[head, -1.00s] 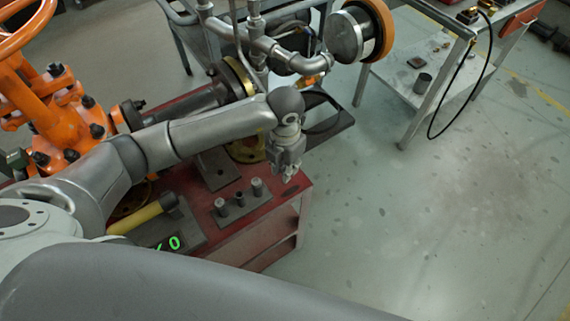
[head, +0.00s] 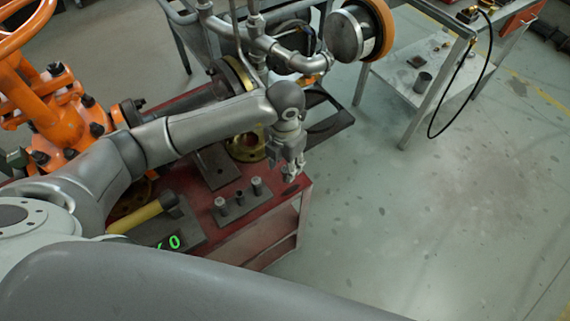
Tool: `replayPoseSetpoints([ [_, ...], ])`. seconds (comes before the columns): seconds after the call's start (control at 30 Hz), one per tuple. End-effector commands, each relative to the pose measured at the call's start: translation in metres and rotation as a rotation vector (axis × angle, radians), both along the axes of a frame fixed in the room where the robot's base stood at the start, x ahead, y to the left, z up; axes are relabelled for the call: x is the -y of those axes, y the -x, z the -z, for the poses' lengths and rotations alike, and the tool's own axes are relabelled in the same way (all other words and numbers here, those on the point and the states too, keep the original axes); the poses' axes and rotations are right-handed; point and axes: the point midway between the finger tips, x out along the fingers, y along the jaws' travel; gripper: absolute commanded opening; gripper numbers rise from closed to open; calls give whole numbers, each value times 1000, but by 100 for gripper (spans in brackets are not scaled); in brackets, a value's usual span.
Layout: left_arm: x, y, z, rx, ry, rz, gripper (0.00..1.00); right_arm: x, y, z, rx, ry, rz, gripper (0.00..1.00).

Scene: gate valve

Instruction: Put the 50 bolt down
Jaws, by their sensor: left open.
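My left gripper (head: 291,172) hangs pointing down over the right edge of the red workbench (head: 272,206). It is open, and I see nothing between its fingers. To its left, a dark rectangular block (head: 240,208) on the bench carries small upright pieces: a left bolt-like piece (head: 220,204), a shorter dark middle one (head: 239,197) and a right one (head: 257,186). The gripper is apart from them. I cannot tell which piece is the 50 bolt, as no marking is readable. My right gripper is out of view.
A yellow-handled tool (head: 140,216) lies near a green-lit display (head: 168,243) on the bench. A brass flange (head: 246,148) and steel pipes (head: 265,42) stand behind my arm. An orange valve (head: 62,112) is at left. A grey side table (head: 432,95) stands at right, with clear floor before it.

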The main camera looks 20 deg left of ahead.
Motion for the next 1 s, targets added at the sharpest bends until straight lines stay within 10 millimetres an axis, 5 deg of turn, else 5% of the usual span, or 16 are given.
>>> replayPoseSetpoints([
  [0.5,0,-1,-99,3,0,1,43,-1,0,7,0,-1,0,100],
  [1.0,0,0,-109,0,1,1,43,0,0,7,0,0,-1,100],
])
